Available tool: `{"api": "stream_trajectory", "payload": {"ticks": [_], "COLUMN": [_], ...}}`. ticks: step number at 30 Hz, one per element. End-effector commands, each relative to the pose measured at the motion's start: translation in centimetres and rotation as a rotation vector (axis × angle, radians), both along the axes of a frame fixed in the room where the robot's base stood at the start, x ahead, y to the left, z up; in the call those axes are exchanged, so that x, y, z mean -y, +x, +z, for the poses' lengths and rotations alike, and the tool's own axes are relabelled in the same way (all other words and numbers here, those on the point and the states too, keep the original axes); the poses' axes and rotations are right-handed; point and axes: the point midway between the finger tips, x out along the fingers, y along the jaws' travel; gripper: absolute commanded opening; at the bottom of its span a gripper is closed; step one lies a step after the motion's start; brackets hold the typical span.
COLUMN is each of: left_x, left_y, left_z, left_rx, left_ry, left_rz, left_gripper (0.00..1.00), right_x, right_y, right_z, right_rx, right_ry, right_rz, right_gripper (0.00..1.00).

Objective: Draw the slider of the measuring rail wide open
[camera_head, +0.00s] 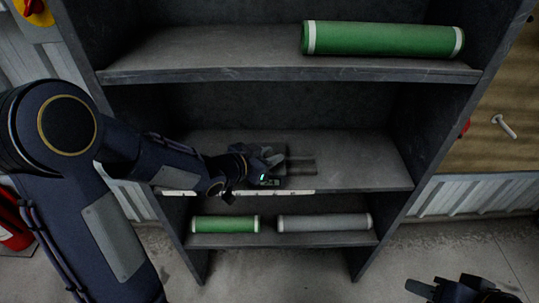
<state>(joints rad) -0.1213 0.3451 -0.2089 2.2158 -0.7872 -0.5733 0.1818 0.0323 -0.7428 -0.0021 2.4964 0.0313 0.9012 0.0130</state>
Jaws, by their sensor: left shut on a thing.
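The measuring rail (292,192) is a pale strip with dark marks along the front edge of the middle shelf. My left arm reaches across from the left and covers part of it. My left gripper (268,176) is at the rail, right of its middle, and is shut on the slider. The slider (272,183) shows as a small dark piece with a greenish face at the shelf edge; the gripper hides most of it. My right gripper (440,289) is at the bottom right, away from the rail and partly cut off by the frame; its jaw opening is unclear.
A large green roll (384,40) lies on the upper shelf. A smaller green roll (226,224) and a grey roll (322,222) lie on the bottom shelf. The middle shelf (362,160) is bare on the right. Floor is clear at the right.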

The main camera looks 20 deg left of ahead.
Motion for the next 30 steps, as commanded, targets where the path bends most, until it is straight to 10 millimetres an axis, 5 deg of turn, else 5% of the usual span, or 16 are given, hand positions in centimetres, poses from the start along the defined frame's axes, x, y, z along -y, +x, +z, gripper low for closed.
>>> {"api": "stream_trajectory", "payload": {"ticks": [8,18,30], "left_x": [2.1,11.1,19.3], "left_y": [0.5,2.8,5.3], "left_z": [-0.5,-0.6,0.1], "left_rx": [0.003,0.005,-0.001], "left_ry": [-0.002,-0.002,0.004], "left_rz": [-0.005,-0.013,-0.007], "left_gripper": [0.00,0.00,0.00], "right_x": [0.0,0.0,0.0], "right_y": [0.0,0.0,0.0], "right_z": [-2.1,-7.9,-6.4], "right_rx": [0.000,0.000,0.000], "right_ry": [0.000,0.000,0.000], "right_rz": [0.000,0.000,0.000], "right_gripper": [0.36,0.36,0.36]}}
